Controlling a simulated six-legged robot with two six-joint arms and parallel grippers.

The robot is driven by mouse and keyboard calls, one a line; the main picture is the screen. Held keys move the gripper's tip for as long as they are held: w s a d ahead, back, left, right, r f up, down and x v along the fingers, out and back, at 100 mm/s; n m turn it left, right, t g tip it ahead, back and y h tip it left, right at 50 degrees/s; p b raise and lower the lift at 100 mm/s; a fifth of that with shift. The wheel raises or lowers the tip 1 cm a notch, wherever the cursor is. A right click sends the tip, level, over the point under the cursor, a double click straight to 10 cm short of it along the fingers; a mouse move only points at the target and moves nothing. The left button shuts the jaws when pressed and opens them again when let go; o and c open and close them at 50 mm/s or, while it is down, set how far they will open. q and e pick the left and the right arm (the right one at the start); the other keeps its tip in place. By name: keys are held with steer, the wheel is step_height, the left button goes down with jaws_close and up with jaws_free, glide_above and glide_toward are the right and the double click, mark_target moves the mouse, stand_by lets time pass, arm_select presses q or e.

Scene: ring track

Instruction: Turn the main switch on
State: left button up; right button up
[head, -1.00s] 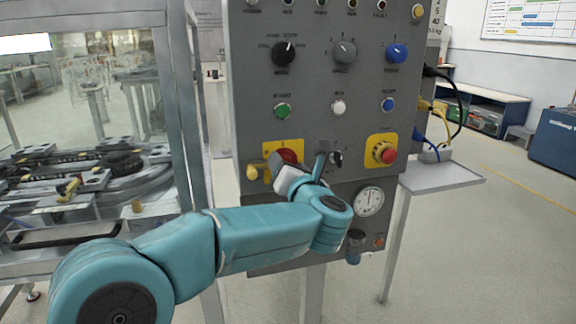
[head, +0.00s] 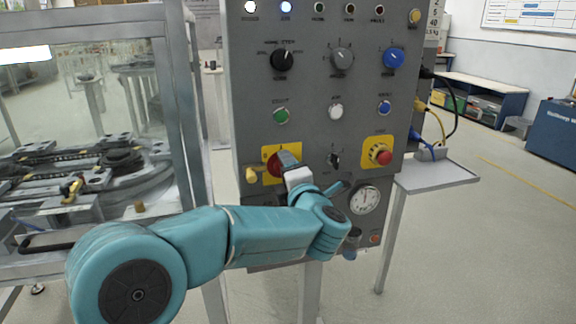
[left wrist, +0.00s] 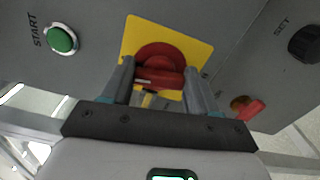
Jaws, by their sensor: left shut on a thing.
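The main switch (head: 273,166) is a red rotary knob on a yellow plate (head: 268,151), low on the left of the grey control panel. It also shows in the left wrist view (left wrist: 160,57), on its yellow plate (left wrist: 199,49). There its red grip bar lies roughly level across the picture, between the fingers. My left gripper (head: 287,162) is shut on the switch, with a finger on each side in the left wrist view (left wrist: 158,80). In the head view the gripper hides part of the knob. My right gripper is not in view.
The grey panel (head: 310,100) carries a green start button (head: 281,116) and a red emergency stop (head: 381,155) on yellow. Two lamps at its top left are lit (head: 250,7). A gauge (head: 364,199) sits below. A small shelf (head: 435,178) juts out right. A glazed track enclosure (head: 80,120) stands left.

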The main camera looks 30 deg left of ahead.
arm_select(q)
steer(key=shift+m+p, duration=0.45)
steer(key=shift+m, duration=0.55)
steer(key=shift+f, duration=0.1)
steer(key=o, duration=1.1)
steer(key=shift+c, duration=0.2)
steer(key=shift+d, duration=0.1)
steer(key=v, duration=1.6)
steer(key=shift+s, duration=0.2)
